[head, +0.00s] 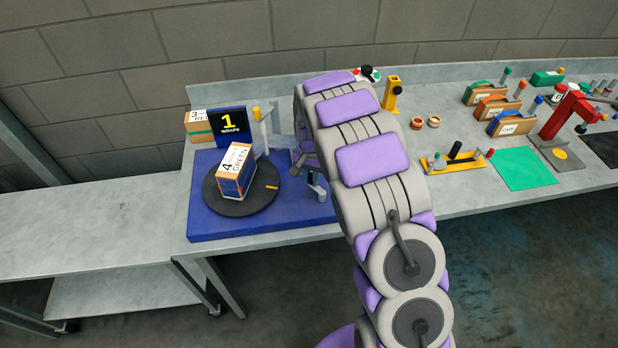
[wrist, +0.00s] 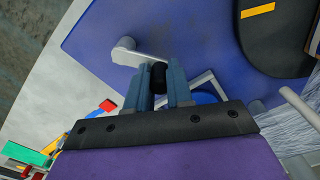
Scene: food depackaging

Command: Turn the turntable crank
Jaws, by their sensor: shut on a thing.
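The turntable (head: 262,197) is a dark round disc on a blue base (head: 210,228), at the left of the bench in the head view. A blue and white box marked 4 GREEN (head: 236,172) stands on the disc, which has an orange mark. In the wrist view the disc (wrist: 268,62) is at the upper right. The crank has a pale arm (wrist: 126,52) and a black knob (wrist: 158,80). My gripper (wrist: 160,73) is shut on the knob, one finger on each side. In the head view my gripper (head: 315,183) is right of the disc, with the crank mostly hidden.
A yellow bracket (head: 392,94), a yellow fixture (head: 455,161) and a green mat (head: 524,169) lie to the right. The left bench top (head: 90,220) is clear.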

